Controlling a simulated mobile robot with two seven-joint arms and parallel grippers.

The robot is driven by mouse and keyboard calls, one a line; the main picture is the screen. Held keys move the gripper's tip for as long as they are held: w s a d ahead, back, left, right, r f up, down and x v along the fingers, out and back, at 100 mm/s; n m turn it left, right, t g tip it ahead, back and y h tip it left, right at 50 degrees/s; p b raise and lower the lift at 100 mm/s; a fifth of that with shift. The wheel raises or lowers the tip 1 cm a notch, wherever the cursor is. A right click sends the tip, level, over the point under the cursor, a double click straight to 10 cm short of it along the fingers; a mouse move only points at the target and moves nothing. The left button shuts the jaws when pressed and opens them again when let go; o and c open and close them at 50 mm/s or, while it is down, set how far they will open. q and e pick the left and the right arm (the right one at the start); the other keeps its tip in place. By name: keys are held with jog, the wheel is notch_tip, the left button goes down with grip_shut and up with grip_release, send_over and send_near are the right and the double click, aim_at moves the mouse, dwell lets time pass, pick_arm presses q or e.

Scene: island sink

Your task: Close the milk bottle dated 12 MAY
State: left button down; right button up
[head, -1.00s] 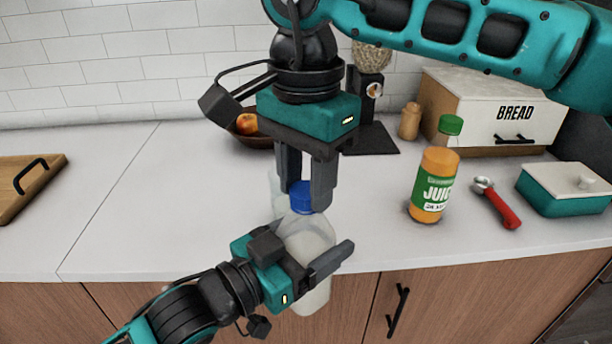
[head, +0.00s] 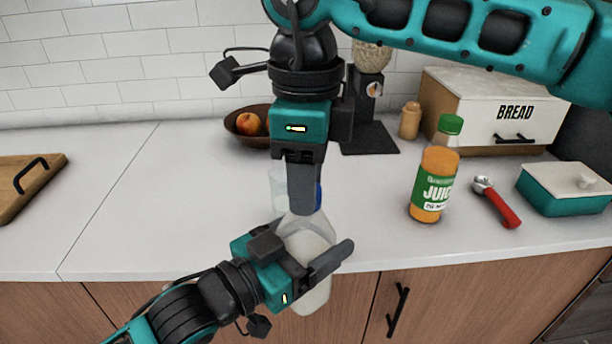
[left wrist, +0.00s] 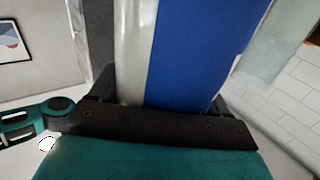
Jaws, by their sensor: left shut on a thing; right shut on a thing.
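The milk bottle (head: 312,241) is translucent with white milk inside, held upright at the counter's front edge in the head view. My left gripper (head: 308,258) is shut around its body. In the left wrist view the bottle (left wrist: 130,45) fills the space between the fingers, with a blue label (left wrist: 200,50); no date can be read. A blue cap (head: 319,196) sits at the bottle's mouth, mostly hidden by a finger. My right gripper (head: 306,204) points down from above and is shut on the cap. Whether the cap is fully seated cannot be told.
A clear glass-like container (head: 278,188) stands just behind the bottle. A juice bottle (head: 434,178), a red-handled scoop (head: 498,203) and a teal box (head: 563,192) are to the right. A fruit bowl (head: 237,128) is behind. The counter's left middle is clear.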

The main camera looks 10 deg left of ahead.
jog(key=m, duration=0.3)
jog(key=o, duration=1.3)
jog(key=shift+c, duration=0.2)
jog(key=shift+r, duration=0.1)
notch_tip(320, 180, up, 12)
